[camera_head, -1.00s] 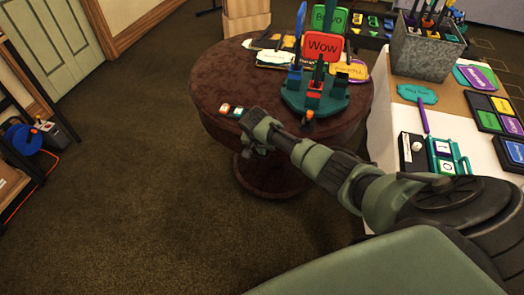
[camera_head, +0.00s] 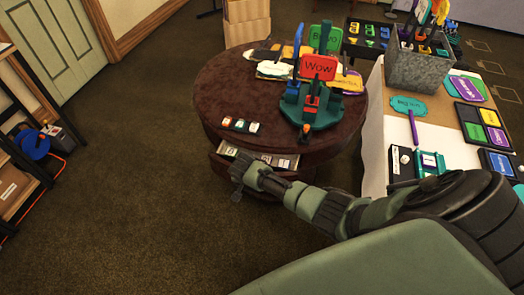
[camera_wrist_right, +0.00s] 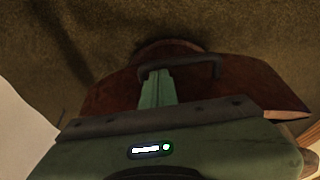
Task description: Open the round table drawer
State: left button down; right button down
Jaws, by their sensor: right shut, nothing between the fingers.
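The round table (camera_head: 225,90) is dark brown, and its drawer (camera_head: 262,158) stands partly open at the near side, with light-coloured items showing inside. My right gripper (camera_head: 240,178) is at the drawer's front left, shut and empty. In the right wrist view, the reddish-brown drawer front (camera_wrist_right: 250,88) carries a dark bar handle (camera_wrist_right: 200,60). My gripper's green fingers (camera_wrist_right: 157,88) reach to the left part of that handle. I cannot tell whether they are hooked behind it. My left gripper is out of view.
On the tabletop stand a green stand (camera_head: 325,108) with "Wow" (camera_head: 318,68) and "Bravo" signs, and several small cards (camera_head: 240,125). A white-covered table (camera_head: 374,120) with a metal bucket (camera_head: 418,68) is close on the right. Carpet (camera_head: 130,190) is free on the left.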

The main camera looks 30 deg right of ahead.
jog(key=s+a+p, duration=0.5)
jog(key=s+a, duration=0.6)
jog(key=a, duration=0.2)
jog(key=shift+s, duration=0.15)
jog(key=shift+a, duration=0.1)
